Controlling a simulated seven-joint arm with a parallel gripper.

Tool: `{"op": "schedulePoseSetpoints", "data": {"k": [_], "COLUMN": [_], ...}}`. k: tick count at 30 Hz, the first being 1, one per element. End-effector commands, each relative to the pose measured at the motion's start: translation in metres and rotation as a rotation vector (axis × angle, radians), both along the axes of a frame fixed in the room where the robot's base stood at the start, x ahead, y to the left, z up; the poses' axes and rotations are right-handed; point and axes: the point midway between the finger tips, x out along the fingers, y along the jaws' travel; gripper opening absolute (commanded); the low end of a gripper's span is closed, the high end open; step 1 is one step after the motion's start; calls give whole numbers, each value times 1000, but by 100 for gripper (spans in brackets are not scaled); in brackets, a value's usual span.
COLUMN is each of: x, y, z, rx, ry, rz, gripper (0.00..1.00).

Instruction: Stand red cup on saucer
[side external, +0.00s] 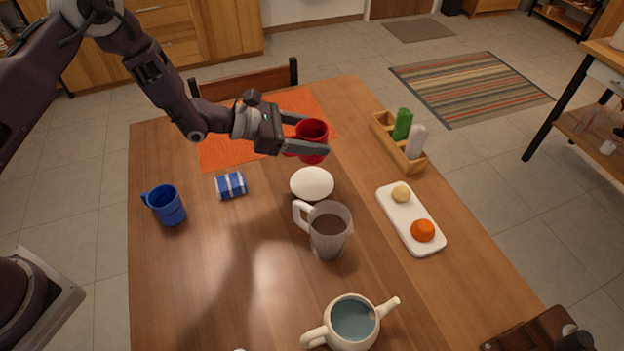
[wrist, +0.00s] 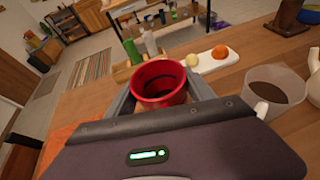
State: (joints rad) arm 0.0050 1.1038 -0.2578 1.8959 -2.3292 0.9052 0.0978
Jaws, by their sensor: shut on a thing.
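The red cup (side external: 312,136) is held upright between the fingers of my gripper (side external: 306,136); it also shows in the wrist view (wrist: 160,84), with its dark inside visible from above. My gripper is shut on it and holds it above the table, beyond the saucer in the side view. The white saucer (side external: 312,183) lies empty on the wooden table, just nearer to the side camera than the cup. The saucer is not clearly visible in the wrist view. The gripper's lower finger hides part of the cup in the side view.
A clear pitcher of dark liquid (side external: 328,232) stands close in front of the saucer. A teapot (side external: 352,322), blue mug (side external: 166,206), striped blue block (side external: 231,185), white tray with food (side external: 410,222) and wooden rack with bottles (side external: 397,147) surround it. An orange mat (side external: 228,150) lies behind.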

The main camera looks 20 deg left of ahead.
Motion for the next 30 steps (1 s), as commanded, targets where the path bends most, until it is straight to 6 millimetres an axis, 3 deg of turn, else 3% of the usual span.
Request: {"op": "schedulePoseSetpoints", "data": {"k": [3,13,26,27,30], "x": [-1,0,0,0,0], "y": [0,0,0,0,0], "z": [-29,-87,-97,-97,-97], "rx": [-1,-1,-1,0,0], "ry": [3,1,0,2,1], "rz": [0,1,0,0,0], "gripper": [7,7,7,70,84]}}
